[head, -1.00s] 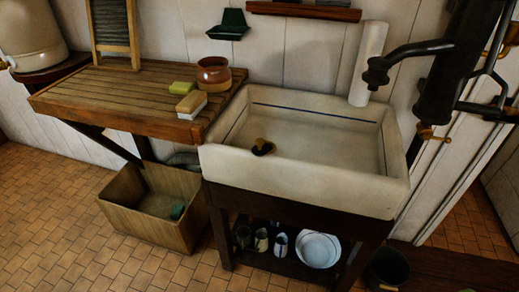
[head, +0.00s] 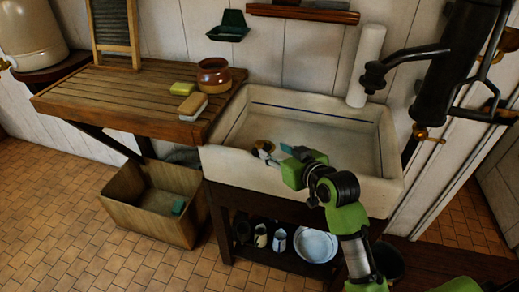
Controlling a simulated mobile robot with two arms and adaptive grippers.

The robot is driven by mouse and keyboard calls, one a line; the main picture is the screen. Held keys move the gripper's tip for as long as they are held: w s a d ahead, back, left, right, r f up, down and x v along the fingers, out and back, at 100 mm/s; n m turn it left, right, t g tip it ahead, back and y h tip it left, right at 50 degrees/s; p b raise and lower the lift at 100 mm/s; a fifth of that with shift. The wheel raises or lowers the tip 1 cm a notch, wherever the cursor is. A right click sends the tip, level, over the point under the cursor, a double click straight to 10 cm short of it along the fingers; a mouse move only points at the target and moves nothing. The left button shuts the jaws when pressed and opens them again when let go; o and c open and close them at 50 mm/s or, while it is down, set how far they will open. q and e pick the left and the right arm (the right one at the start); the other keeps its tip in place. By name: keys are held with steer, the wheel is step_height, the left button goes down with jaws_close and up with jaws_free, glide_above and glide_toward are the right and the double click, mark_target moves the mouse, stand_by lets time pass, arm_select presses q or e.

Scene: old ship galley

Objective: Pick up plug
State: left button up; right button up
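The plug (head: 264,145), small, brass-coloured and dark, is at the left front inside of the pale ceramic sink (head: 230,172). My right gripper (head: 279,154), on a green and black arm coming in from the lower right, reaches over the sink's front rim. Its fingers are spread apart, one beside the plug and the other, teal-tipped, to the right. The fingers partly cover the plug, and I cannot tell whether they touch it. My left gripper is not in view.
A slatted wooden drainboard (head: 115,95) left of the sink holds a brown pot (head: 214,76), a brush (head: 193,105) and a yellow sponge (head: 182,88). A black pump (head: 445,75) stands at the right. A wooden box (head: 140,215) is on the floor.

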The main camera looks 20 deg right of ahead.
mark_target(261, 144)
steer(key=x, duration=0.5)
steer(key=shift+p, duration=0.3)
steer(key=shift+w+a+f, duration=0.1)
steer(key=shift+w+a, duration=0.05)
steer(key=shift+w, duration=0.2)
steer(key=shift+p+x, duration=0.9)
steer(key=shift+x, duration=1.4)
steer(key=shift+s+f, duration=0.1)
jaws_close()
